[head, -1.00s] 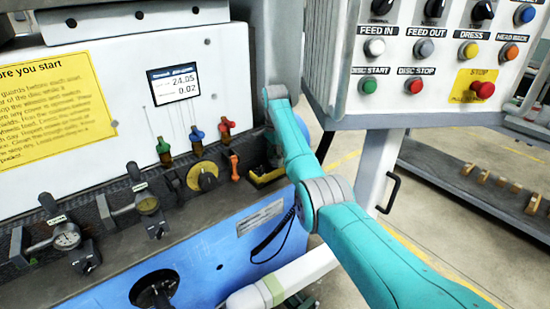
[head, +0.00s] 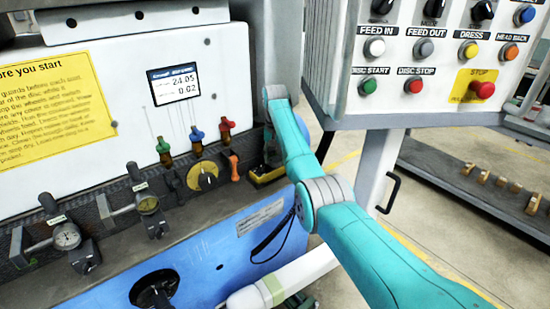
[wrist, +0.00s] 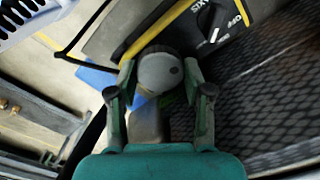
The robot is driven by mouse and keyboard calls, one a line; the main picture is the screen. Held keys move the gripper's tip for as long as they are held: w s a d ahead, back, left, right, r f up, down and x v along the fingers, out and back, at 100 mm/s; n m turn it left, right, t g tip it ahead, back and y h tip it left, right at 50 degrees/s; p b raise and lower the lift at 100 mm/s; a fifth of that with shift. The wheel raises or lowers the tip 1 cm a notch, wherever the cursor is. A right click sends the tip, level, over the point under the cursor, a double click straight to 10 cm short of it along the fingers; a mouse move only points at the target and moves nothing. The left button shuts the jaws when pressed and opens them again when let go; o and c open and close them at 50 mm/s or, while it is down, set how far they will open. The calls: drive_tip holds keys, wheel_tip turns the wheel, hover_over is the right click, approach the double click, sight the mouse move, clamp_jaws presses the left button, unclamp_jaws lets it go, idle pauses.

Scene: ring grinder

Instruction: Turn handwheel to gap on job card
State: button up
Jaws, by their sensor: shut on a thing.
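In the wrist view my gripper (wrist: 160,92) is shut around a round grey handwheel (wrist: 160,72), with one finger on each side. The handwheel sits at the edge of a black, yellow-rimmed control box (wrist: 178,22). The display (head: 174,86) on the white panel appears to read 24.05 on top and 0.02 below. I cannot make out a job card.
A row of coloured-handled levers (head: 197,141) and two dial gauges (head: 67,237) stand left of my arm. A button panel (head: 425,60) with a red stop button (head: 482,90) hangs to the right. A dark, textured surface (wrist: 270,90) lies close to my gripper's right.

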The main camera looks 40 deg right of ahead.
drive_tip(key=n, duration=0.5)
drive_tip(key=shift+n, duration=0.3)
drive_tip(key=n, duration=1)
drive_tip(key=shift+n, duration=0.4)
drive_tip(key=n, duration=0.4)
drive_tip(key=shift+n, duration=0.4)
drive_tip(key=o, duration=1.2)
